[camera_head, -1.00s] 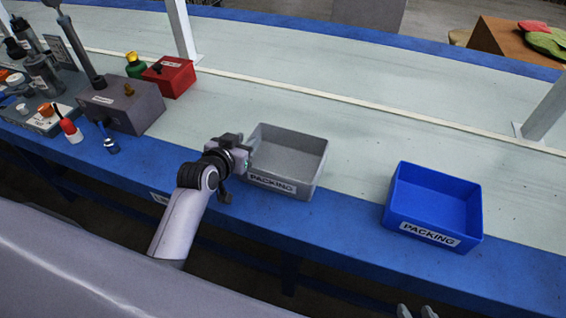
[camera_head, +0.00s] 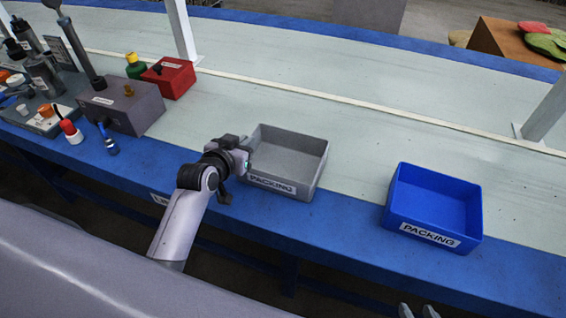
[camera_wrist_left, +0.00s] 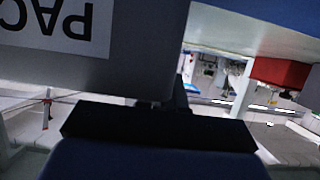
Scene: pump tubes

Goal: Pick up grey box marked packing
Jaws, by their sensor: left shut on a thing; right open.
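The grey box (camera_head: 285,152) is an open, empty bin with a white PACKING label on its front. It stands level at the bench's front edge, and whether it touches the surface is hard to tell. My left gripper (camera_head: 245,158) is shut on the box's left wall near the front corner. In the left wrist view the grey box (camera_wrist_left: 135,45) fills the upper left with its label upside down, and the dark gripper (camera_wrist_left: 160,115) meets it. My right gripper (camera_head: 418,311) barely shows at the bottom edge, open and apart from the boxes.
A blue PACKING box (camera_head: 436,205) stands to the right with a gap between. A grey block (camera_head: 122,105), a red box (camera_head: 170,78) and several bottles and tools crowd the left. A white post (camera_head: 182,35) rises behind. The pale bench surface (camera_head: 380,135) behind the boxes is clear.

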